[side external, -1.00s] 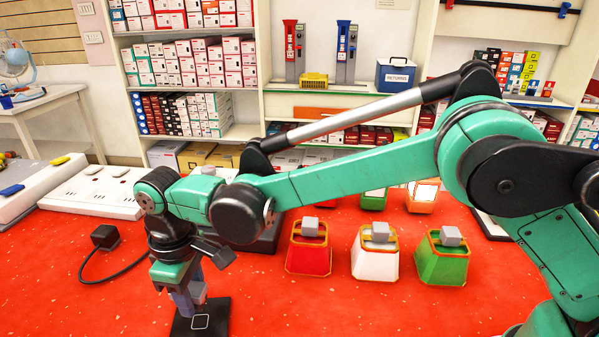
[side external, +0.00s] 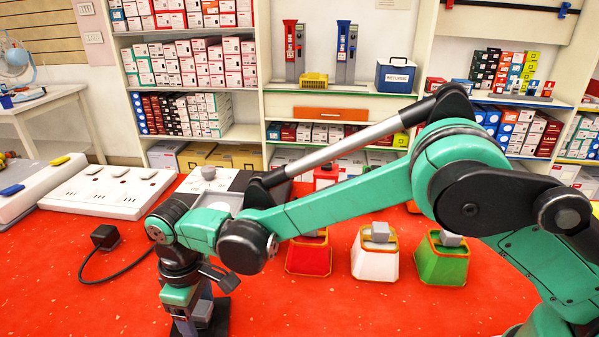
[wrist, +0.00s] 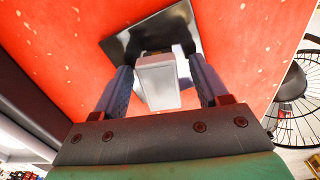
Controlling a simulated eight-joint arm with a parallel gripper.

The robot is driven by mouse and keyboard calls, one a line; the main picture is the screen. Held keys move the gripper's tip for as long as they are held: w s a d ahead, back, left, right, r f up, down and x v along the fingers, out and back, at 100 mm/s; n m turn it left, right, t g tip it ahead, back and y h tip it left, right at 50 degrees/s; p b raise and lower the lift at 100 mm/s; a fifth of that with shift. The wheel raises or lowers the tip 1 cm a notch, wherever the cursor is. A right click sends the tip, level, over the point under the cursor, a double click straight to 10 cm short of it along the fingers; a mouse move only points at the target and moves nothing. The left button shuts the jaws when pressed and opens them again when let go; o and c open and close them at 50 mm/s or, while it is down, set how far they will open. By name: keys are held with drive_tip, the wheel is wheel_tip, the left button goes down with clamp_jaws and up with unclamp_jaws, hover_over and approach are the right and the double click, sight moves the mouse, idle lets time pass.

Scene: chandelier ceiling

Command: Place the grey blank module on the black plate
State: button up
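The grey blank module (wrist: 160,82) is a pale grey block between the two fingers of my gripper (wrist: 163,72) in the wrist view. In the side external view, my gripper (side external: 190,328) is low over the plate (side external: 221,318), near the bottom edge of the picture. The module (side external: 201,313) shows as a grey block beside the fingers. The fingertips and the module's underside are hidden, so I cannot tell whether it touches the plate.
Red (side external: 309,258), white (side external: 374,258) and green (side external: 440,262) tapered holders with grey blocks stand right of my gripper. A black box with a cable (side external: 104,236) lies to the left, in front of a white panel (side external: 108,194).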

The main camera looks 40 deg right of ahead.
wheel_tip(320, 180, up, 12)
drive_tip(key=d+r+m+t, duration=0.1)
drive_tip(key=d+r+m, duration=0.1)
drive_tip(key=d+r, duration=0.35)
drive_tip(key=s+d+f+m+t, duration=0.2)
drive_tip(key=s+d+m+t, duration=0.1)
drive_tip(key=d, duration=0.7)
drive_tip(key=s+d+f+m+t, duration=0.3)
drive_tip(key=s+d, duration=0.3)
drive_tip(key=d, duration=0.3)
drive_tip(key=shift+s+d+m, duration=0.25)
drive_tip(key=shift+d+m, duration=0.15)
drive_tip(key=shift+m, duration=0.1)
